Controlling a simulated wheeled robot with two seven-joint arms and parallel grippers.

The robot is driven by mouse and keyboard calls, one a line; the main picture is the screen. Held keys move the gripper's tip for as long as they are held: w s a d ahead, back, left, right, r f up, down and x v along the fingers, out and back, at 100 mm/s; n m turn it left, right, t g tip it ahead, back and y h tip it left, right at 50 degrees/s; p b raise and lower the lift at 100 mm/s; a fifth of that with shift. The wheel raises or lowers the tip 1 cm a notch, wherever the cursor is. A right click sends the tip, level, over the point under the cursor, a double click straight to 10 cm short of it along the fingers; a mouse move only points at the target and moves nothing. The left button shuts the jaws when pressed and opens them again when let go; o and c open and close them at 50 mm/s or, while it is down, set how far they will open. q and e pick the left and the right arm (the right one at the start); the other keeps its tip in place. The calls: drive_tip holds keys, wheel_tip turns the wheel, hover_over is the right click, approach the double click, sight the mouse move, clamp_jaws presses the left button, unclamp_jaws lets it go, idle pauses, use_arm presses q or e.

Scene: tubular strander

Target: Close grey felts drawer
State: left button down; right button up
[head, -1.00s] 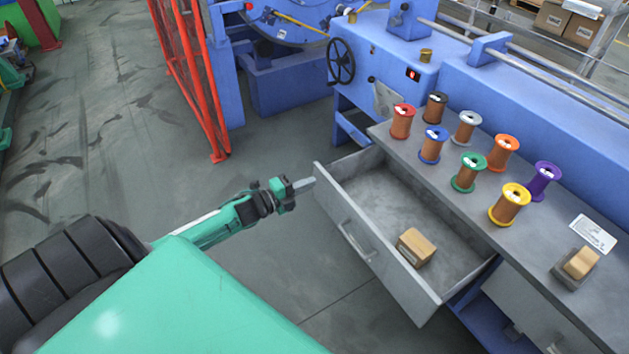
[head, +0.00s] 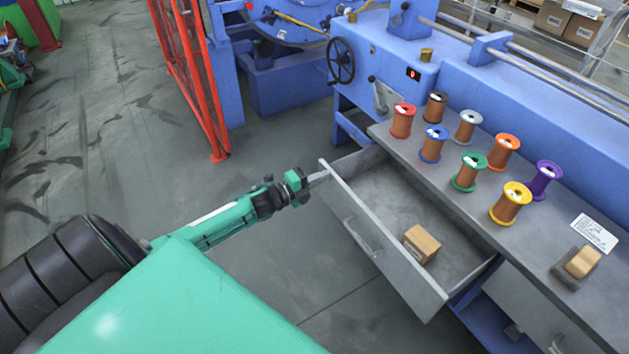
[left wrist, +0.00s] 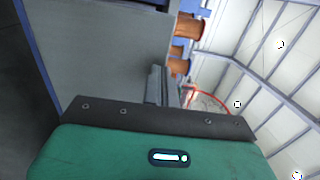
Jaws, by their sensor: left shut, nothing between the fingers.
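The grey drawer (head: 385,245) is pulled out from under the grey worktop in the head view. A small brown box (head: 421,244) lies inside it. A bar handle (head: 362,238) is on its front panel. My left gripper (head: 318,178) is shut and empty, with its fingertips at the far left end of the drawer's front panel; they appear to touch it. In the left wrist view, the shut fingers (left wrist: 158,85) show against a grey panel (left wrist: 100,50). My right gripper is not in view.
Several wire spools (head: 470,170) with coloured rims stand on the worktop (head: 480,215). A tan block on a grey holder (head: 575,268) and a white label (head: 594,232) lie at its right. A red mesh guard (head: 190,75) stands at the back left. The floor left of the drawer is clear.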

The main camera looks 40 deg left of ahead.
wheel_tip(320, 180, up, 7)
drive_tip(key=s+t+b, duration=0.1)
drive_tip(key=b, duration=0.2)
use_arm(q)
drive_tip(key=b+x, duration=0.1)
drive_tip(key=x, duration=1.5)
drive_tip(key=shift+w+b, duration=0.25)
drive_tip(key=shift+b, duration=0.1)
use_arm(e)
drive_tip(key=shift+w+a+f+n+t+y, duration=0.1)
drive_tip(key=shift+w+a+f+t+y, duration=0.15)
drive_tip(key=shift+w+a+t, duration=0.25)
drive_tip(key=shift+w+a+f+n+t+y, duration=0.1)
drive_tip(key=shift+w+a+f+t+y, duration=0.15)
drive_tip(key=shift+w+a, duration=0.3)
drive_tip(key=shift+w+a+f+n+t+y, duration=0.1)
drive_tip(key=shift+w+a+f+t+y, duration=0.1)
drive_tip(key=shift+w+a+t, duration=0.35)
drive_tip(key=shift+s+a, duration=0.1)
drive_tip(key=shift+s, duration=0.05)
